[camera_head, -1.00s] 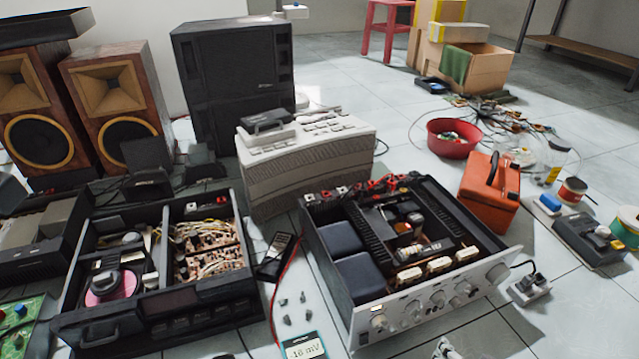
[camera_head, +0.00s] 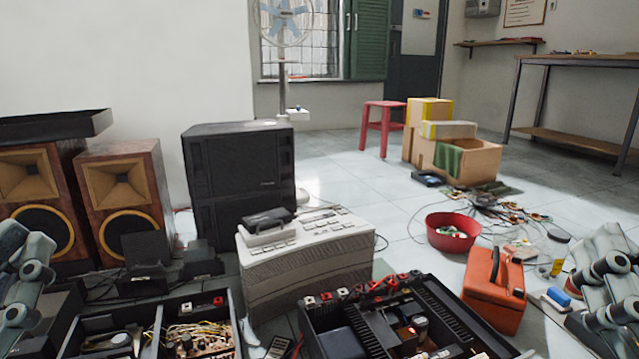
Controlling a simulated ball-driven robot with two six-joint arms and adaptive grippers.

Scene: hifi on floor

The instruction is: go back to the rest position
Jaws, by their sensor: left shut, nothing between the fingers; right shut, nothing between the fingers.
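My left gripper (camera_head: 24,272) shows as grey jointed parts at the left edge, in front of the speakers. My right gripper (camera_head: 610,268) shows as similar grey parts at the right edge, beside the orange case. Both are shut and empty, and both are partly cut off by the frame. Neither holds any of the equipment on the floor.
Open hi-fi units stand in front, an amplifier (camera_head: 395,318) and a deck (camera_head: 150,325). An orange case (camera_head: 494,290), a red bowl (camera_head: 453,232), a grey boxy machine (camera_head: 305,262) and wooden speakers (camera_head: 128,200) stand around.

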